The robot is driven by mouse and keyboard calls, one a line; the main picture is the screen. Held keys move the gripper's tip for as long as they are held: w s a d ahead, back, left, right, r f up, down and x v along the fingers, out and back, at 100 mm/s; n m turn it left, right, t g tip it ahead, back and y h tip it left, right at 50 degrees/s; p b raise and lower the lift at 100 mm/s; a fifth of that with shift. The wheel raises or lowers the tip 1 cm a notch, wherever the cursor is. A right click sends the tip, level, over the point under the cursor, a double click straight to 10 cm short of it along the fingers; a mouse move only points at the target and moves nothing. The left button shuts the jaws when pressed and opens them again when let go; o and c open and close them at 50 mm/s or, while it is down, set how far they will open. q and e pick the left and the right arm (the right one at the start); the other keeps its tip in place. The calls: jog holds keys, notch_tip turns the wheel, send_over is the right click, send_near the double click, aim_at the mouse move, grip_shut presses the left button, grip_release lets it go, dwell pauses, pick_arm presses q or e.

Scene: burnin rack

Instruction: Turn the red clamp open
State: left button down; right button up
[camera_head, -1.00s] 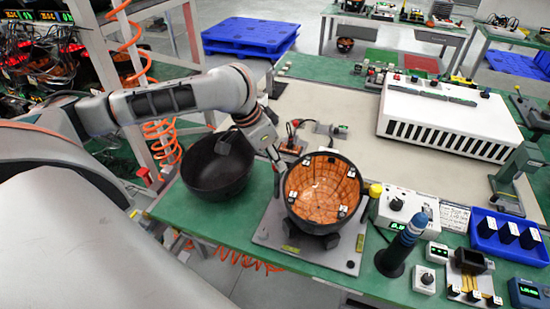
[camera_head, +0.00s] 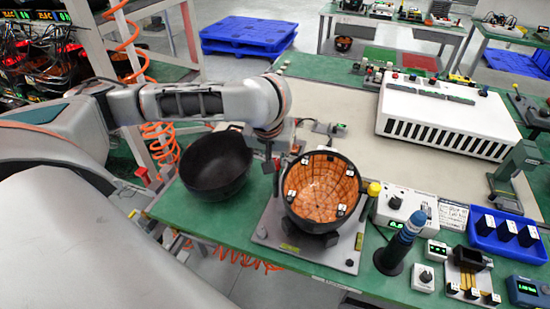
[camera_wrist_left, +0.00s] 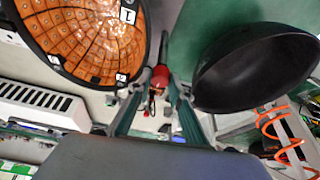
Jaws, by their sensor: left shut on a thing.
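The red clamp (camera_wrist_left: 159,78) shows in the left wrist view as a red grip on a dark stem, between the fingertips of my left gripper (camera_wrist_left: 157,88). The left gripper is shut on it, beside the bowl lined with orange tiles (camera_wrist_left: 85,35). In the head view my left gripper (camera_head: 272,165) points down just left of the orange-lined bowl (camera_head: 318,190), and my wrist hides the clamp. That bowl sits on a grey plate (camera_head: 265,236) on the bench. My right gripper is not in view.
An empty black bowl (camera_head: 215,165) stands left of the gripper, also large in the left wrist view (camera_wrist_left: 255,70). A blue-topped dark cylinder (camera_head: 398,250), a dial box (camera_head: 405,205) and a blue bin (camera_head: 503,232) crowd the right. The beige mat (camera_head: 410,165) has free room.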

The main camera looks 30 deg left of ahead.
pick_arm(q)
jog(key=shift+n, duration=0.5)
jog(key=c, duration=1.8)
grip_release()
jog(key=shift+d+v, duration=0.1)
jog(key=shift+v, duration=2.9)
jog(key=shift+d+v, duration=0.15)
jog(key=shift+v, duration=2.85)
jog(key=shift+w, duration=0.1)
